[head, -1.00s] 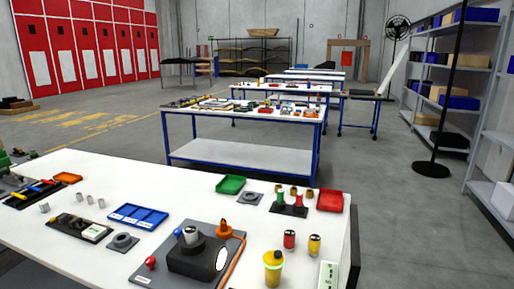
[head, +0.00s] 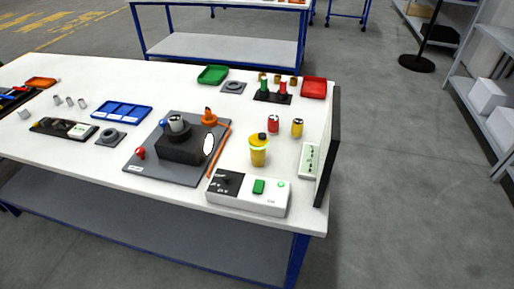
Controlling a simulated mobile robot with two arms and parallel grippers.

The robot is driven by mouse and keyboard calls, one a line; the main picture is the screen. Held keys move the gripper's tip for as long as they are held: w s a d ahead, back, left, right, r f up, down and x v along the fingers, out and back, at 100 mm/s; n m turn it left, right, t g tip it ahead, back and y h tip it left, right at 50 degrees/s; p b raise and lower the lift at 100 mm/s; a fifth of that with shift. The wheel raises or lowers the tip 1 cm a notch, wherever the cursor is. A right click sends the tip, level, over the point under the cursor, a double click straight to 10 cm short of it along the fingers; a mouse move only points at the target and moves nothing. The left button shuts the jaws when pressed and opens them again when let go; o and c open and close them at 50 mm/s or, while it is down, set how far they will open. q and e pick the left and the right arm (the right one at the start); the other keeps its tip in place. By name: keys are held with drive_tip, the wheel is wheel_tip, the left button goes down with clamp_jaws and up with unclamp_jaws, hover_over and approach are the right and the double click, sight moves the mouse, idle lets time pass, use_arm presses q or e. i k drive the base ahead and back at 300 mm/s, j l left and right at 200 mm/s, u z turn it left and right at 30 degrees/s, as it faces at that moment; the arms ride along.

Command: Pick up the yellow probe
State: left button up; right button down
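Two yellow things stand upright on the white table (head: 70,85) in the head view. One is a larger yellow cup-like body with a bright yellow-green ring (head: 258,152), right of the dark grey board. The other is a small yellow cylinder with a dark band (head: 297,128), beside a red cylinder (head: 273,124). I cannot tell for sure which of these is the yellow probe. Neither of my grippers is in view.
A grey board (head: 142,171) carries a black block (head: 180,150), an orange piece (head: 209,117) with an orange cable and a red knob. A white control box (head: 247,197) lies at the front edge. Blue (head: 121,112), green (head: 213,75) and red (head: 313,87) trays stand around. A dark panel (head: 329,150) edges the right.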

sight(258, 148)
drive_tip(key=i+l, duration=0.1)
drive_tip(key=l, duration=0.7)
drive_tip(key=i+l, duration=0.1)
drive_tip(key=l, duration=0.75)
